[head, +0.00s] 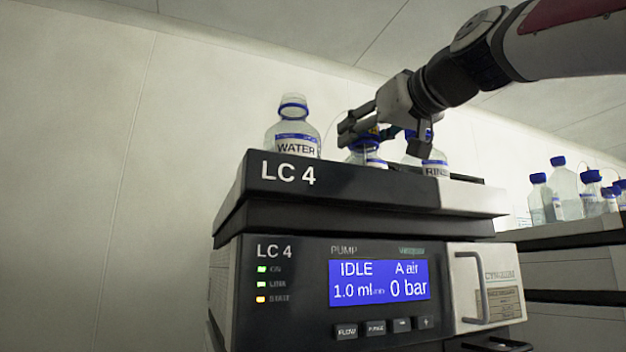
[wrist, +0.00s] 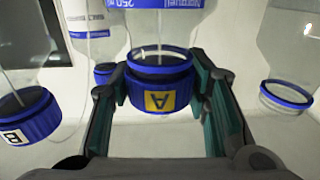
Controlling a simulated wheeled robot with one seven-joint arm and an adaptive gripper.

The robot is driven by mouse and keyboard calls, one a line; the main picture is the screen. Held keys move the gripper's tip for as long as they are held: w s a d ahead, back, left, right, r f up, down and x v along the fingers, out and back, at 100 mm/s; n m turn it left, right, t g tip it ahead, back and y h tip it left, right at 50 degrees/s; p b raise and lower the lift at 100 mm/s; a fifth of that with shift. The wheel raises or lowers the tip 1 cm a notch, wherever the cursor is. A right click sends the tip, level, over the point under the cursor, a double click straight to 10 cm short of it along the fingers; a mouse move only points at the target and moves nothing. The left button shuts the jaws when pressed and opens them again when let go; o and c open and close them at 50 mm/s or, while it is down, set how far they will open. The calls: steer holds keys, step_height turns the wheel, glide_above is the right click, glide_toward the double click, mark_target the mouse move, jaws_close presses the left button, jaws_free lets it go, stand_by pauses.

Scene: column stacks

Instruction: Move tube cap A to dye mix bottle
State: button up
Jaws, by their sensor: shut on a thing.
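Tube cap A (wrist: 158,95) is blue with a yellow label marked A. My gripper (wrist: 160,82) has its fingers on both sides of it and is shut on it. The cap is at the neck of a clear bottle (wrist: 160,28), in line with its blue ring; whether it is seated or just off the neck I cannot tell. In the head view my gripper (head: 362,130) is over the middle bottle (head: 366,157) on the LC 4 unit, partly hiding it. That bottle's name is not readable, and I cannot tell which bottle is the dye mix one.
An uncapped WATER bottle (head: 293,132) stands left of my gripper, a RINSE bottle (head: 436,168) right of it. A blue cap B (wrist: 30,118) is on a neighbouring bottle in the wrist view. The LC 4 top tray (head: 340,180) has a raised rim. More capped bottles (head: 566,188) stand far right.

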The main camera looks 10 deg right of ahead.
steer(key=o, duration=1.1)
steer(key=v, duration=1.2)
